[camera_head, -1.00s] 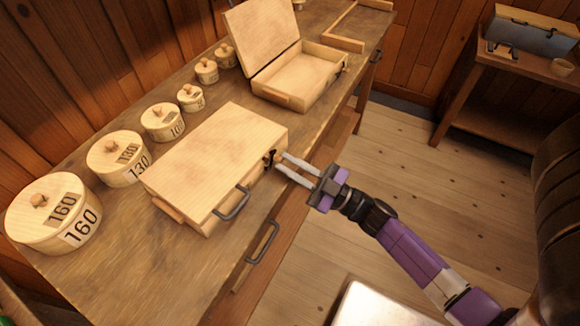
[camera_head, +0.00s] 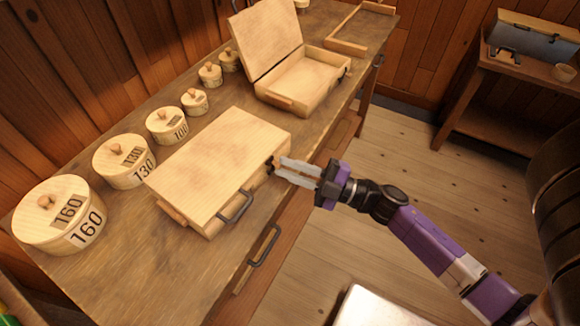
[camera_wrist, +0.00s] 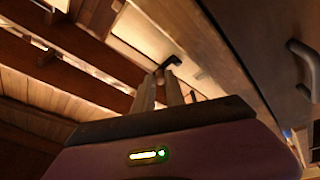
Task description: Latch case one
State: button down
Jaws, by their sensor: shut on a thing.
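A closed pale wooden case (camera_head: 225,160) lies on the workbench, its lid down. It has a dark handle (camera_head: 236,207) on its front side. A small dark latch (camera_head: 271,163) sits at the right end of that front side. My gripper (camera_head: 279,167) reaches in from the right, its pale fingertips at the latch and shut on it. The fingertips partly hide the latch. In the wrist view, the fingers (camera_wrist: 161,82) stand close together at the dark latch piece (camera_wrist: 172,62). Whether the latch is fastened cannot be made out.
A second case (camera_head: 300,85) stands open behind the closed one. Several round lidded boxes, the largest marked 160 (camera_head: 60,215), line the wall side of the workbench (camera_head: 160,285). A drawer handle (camera_head: 264,246) sticks out below. A side table (camera_head: 510,75) stands at the right.

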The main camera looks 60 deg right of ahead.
dwell(0.3)
jog(key=c, duration=1.4)
grip_release()
jog(key=b+v, duration=0.1)
jog(key=v, duration=0.6)
jog(key=shift+s+f+b, duration=0.1)
jog(key=shift+s+b, duration=0.3)
jog(key=shift+d, duration=0.1)
